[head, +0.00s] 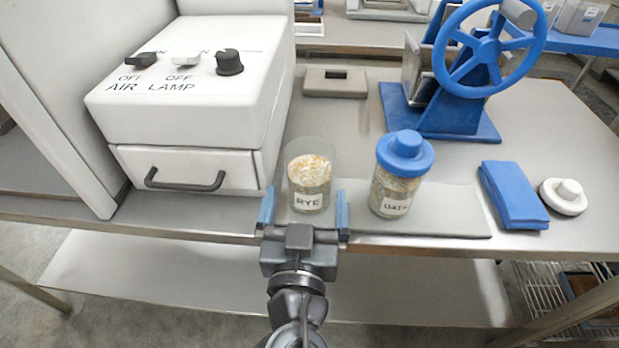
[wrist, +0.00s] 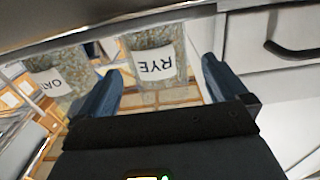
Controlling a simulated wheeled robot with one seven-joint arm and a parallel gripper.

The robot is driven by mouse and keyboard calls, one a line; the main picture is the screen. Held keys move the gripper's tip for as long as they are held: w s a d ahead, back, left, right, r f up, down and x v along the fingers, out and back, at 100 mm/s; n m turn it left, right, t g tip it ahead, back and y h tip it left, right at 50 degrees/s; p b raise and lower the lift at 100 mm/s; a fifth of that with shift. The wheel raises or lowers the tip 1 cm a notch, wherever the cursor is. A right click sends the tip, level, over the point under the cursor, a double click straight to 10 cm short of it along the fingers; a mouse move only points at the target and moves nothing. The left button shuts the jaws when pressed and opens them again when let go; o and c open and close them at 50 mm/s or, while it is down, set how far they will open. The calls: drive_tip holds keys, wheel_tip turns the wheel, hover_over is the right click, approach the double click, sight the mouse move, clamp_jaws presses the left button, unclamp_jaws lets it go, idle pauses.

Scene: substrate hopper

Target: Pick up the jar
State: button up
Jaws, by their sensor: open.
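The RYE jar (head: 310,180) is clear, has no lid on, and holds pale and orange grain; it stands upright near the table's front edge. My gripper (head: 304,208) is open, with one blue finger on each side of the RYE jar. In the wrist view the RYE jar (wrist: 155,62) shows between the two fingers (wrist: 160,85), with a gap to each. The OAT jar (head: 398,178) has a blue lid and stands to the right, outside the fingers; it also shows in the wrist view (wrist: 55,82).
A white control box (head: 185,110) with a drawer stands close on the left. A blue handwheel device (head: 450,90) is behind right. A folded blue cloth (head: 513,195) and a white round lid (head: 563,197) lie at right. A small grey block (head: 335,82) sits behind.

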sight(311, 165)
drive_tip(key=w, duration=0.1)
drive_tip(key=w+p, duration=0.1)
drive_tip(key=w, duration=0.3)
drive_tip(key=shift+w+d+f+p, duration=0.15)
drive_tip(key=shift+d+p, duration=0.1)
drive_tip(key=shift+p, duration=0.15)
drive_tip(key=c, duration=1.1)
wheel_tip(311, 165, up, 18)
drive_tip(key=shift+r, duration=0.1)
